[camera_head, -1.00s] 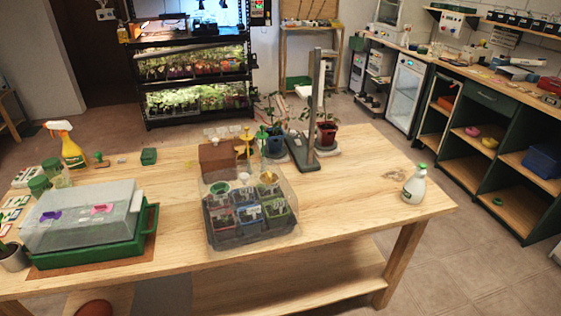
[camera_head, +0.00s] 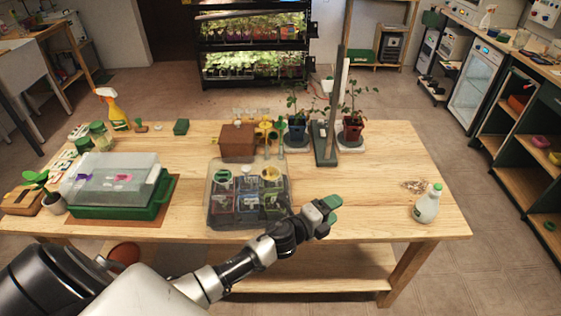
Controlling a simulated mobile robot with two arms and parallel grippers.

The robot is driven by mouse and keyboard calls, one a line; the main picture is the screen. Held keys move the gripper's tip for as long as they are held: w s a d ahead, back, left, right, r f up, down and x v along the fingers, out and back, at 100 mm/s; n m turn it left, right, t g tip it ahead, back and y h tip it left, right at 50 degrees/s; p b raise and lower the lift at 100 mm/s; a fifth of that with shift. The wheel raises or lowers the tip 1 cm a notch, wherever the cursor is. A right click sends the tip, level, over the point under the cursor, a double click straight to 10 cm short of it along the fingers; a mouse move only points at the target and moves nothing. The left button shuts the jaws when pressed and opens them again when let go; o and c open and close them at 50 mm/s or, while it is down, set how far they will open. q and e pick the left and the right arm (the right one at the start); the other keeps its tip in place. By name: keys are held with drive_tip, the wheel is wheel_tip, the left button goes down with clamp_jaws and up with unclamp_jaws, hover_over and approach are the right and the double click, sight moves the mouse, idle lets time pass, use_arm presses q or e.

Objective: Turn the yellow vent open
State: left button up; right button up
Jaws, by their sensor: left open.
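The yellow vent (camera_head: 271,173) sits on top of a clear dome at its right rear. The clear dome (camera_head: 213,190) covers a dark tray of labelled seedling pots in the middle of the table. A green-and-white vent (camera_head: 222,176) is on the dome's left side. Whether the yellow vent is turned open is too small to tell. My left gripper (camera_head: 330,205) is open and empty, to the right of the dome's front right corner and apart from the yellow vent. My left forearm passes in front of the table's front edge. My right gripper is not in view.
A second propagator with a green base (camera_head: 150,208) and purple and pink vents stands at left. A brown box (camera_head: 238,142), potted plants (camera_head: 352,128) and a dark upright stand (camera_head: 334,110) are behind the dome. A white bottle (camera_head: 428,204) stands at right. The table's right half is mostly clear.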

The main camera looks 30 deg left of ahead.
use_arm(q)
wheel_tip(320, 180, up, 5)
drive_tip(key=w+d+m+g+h+p, duration=0.15)
drive_tip(key=m+g+h, duration=0.35)
drive_tip(key=m, duration=0.6)
wheel_tip(320, 180, up, 7)
drive_tip(key=m+g+y+p, duration=0.2)
drive_tip(key=m+g+y, duration=0.9)
drive_tip(key=m+y, duration=0.15)
hover_over(270, 169)
drive_tip(key=shift+h, duration=0.35)
wheel_tip(270, 169, down, 9)
drive_tip(key=shift+w+f+p, duration=0.1)
drive_tip(key=shift+f+p, duration=0.05)
drive_tip(key=shift+p, duration=1.1)
drive_tip(key=shift+f, duration=0.55)
